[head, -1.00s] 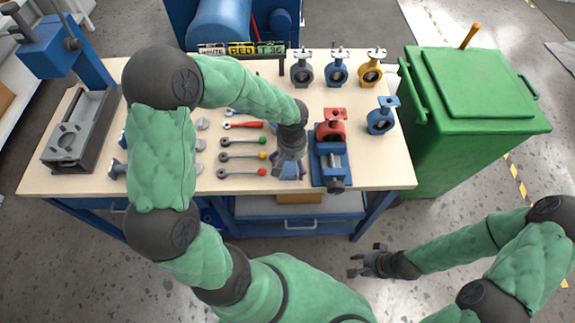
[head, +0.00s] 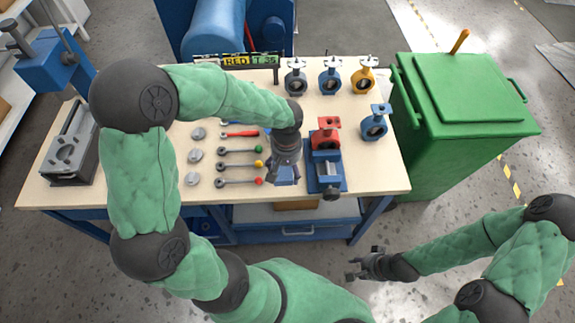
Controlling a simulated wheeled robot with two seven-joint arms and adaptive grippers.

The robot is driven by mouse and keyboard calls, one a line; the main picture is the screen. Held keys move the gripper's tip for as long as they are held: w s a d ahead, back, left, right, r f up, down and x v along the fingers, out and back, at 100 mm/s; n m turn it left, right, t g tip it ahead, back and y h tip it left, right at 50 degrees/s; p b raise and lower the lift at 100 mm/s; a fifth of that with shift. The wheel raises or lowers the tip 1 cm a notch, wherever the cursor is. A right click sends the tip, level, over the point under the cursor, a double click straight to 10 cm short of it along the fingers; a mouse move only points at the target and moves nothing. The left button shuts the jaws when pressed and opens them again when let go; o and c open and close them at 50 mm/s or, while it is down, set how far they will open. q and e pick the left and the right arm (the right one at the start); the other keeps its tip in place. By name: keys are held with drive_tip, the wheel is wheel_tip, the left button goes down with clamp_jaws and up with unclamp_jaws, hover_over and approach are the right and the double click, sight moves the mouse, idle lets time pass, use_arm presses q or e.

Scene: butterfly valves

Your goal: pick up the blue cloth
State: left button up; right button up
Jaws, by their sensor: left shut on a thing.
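My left gripper (head: 284,170) hangs over the front of the workbench, left of the blue vise. It is shut on the blue cloth (head: 286,180), of which only a small bluish patch shows below the wrist. The fingers are mostly hidden by the wrist, and I cannot tell whether the cloth touches the bench top. My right gripper (head: 352,269) is open and empty, in front of the bench and well away from the cloth.
A blue vise (head: 326,172) with a red valve (head: 325,137) stands just right of the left gripper. Wrenches with coloured ends (head: 240,164) lie to its left. Several valves (head: 330,78) stand at the back right. A green bin (head: 465,110) is right of the bench.

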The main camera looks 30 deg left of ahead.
sight(285, 178)
use_arm(q)
drive_tip(key=s+r, duration=0.1)
drive_tip(key=r, duration=0.1)
drive_tip(key=s+d+r+p, duration=0.1)
drive_tip(key=s+r, duration=0.1)
drive_tip(key=shift+d+r, duration=0.1)
drive_tip(key=shift+r, duration=0.2)
drive_tip(key=s+d+r+p, duration=0.2)
drive_tip(key=s+d+r, duration=0.1)
drive_tip(key=s, duration=0.5)
drive_tip(key=shift+s+p, duration=0.2)
drive_tip(key=shift+p, duration=0.1)
drive_tip(key=shift+r, duration=0.1)
